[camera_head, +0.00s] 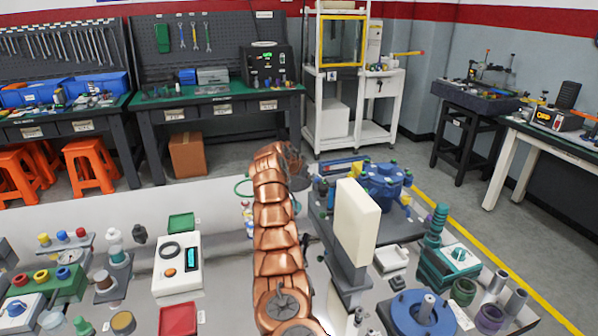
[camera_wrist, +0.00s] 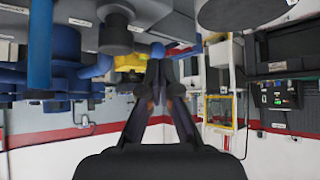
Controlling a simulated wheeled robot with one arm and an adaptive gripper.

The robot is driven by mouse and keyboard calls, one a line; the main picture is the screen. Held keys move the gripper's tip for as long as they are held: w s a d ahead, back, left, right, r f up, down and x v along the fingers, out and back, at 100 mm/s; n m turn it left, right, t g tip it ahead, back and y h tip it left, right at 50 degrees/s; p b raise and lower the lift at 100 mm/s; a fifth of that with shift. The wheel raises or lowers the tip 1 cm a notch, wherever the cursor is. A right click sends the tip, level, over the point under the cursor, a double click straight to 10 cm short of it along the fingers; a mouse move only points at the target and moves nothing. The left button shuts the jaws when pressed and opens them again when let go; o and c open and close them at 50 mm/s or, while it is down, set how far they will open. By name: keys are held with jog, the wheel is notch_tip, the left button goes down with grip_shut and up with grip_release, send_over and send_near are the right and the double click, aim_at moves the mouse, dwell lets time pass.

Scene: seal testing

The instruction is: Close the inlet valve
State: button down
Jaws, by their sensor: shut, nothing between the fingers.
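In the wrist view my gripper (camera_wrist: 161,66) is shut and empty, with its two fingertips together. A yellow part (camera_wrist: 130,62) and blue pipework (camera_wrist: 62,72) show close beside the fingertips, on the left. I cannot tell whether the fingers touch anything. In the head view a blue pump-like body (camera_head: 383,184) with green and yellow fittings stands on a grey plate, right of my copper-coloured arm. My arm mostly hides the gripper there. I cannot tell which fitting is the inlet valve, nor its handle position.
An upright cream panel (camera_head: 357,222) stands in front of the blue body, to the right of my arm. A white instrument (camera_head: 178,265) and several small fittings crowd the bench's left. A blue flanged part (camera_head: 417,312) sits at front right. Clear bench is scarce.

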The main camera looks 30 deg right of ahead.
jog(key=v, duration=0.7)
jog(key=shift+a, duration=0.15)
